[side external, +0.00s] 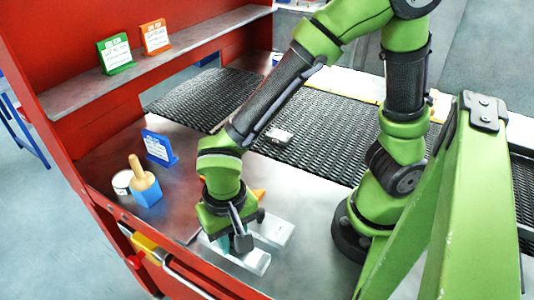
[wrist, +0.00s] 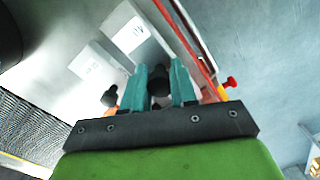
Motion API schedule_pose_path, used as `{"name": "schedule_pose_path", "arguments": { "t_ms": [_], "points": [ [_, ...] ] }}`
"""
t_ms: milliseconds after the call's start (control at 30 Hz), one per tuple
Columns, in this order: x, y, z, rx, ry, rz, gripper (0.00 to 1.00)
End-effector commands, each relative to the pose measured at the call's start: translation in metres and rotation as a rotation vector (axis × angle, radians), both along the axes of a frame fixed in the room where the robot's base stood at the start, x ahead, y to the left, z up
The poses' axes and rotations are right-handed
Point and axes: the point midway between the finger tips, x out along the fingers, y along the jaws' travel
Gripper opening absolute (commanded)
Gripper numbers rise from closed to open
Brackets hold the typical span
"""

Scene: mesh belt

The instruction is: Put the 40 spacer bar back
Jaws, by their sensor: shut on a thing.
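My gripper (wrist: 158,88) points down at the steel worktop, its teal fingers closed on a black knob (wrist: 159,78). The knob appears to belong to a pale spacer bar (wrist: 128,33), which lies under and beyond the fingers; its dark marking is too small to read. In the side view this bar (side external: 257,263) shows at the gripper (side external: 236,246). A second pale bar (side external: 274,232) lies beside it, also in the wrist view (wrist: 92,64); another black knob (wrist: 109,96) is near it. I cannot tell whether the held bar touches the worktop.
A blue block with a wooden handle (side external: 143,183), a white tin (side external: 122,183) and a blue sign (side external: 160,149) stand left. Green (side external: 116,54) and orange (side external: 155,37) signs stand on the shelf. The mesh belt (side external: 322,130) runs behind. An orange piece (side external: 260,194) is partly hidden.

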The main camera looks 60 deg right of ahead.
Motion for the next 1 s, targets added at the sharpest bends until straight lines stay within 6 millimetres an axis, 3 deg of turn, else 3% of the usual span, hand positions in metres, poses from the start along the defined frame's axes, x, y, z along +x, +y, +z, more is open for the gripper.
{"name": "schedule_pose_path", "arguments": {
  "t_ms": [267,667,700,867,1000],
  "points": [
    [-0.001,-0.001,-0.035,-0.002,0.003,-0.001,0.00],
    [0.000,0.000,-0.041,-0.001,0.000,-0.001,0.00],
    [0.000,0.000,-0.041,0.000,0.000,0.000,0.30],
    [0.000,0.000,-0.041,0.000,0.000,-0.001,0.53],
    [0.000,0.000,-0.041,0.000,0.000,-0.001,0.53]
  ]
}}
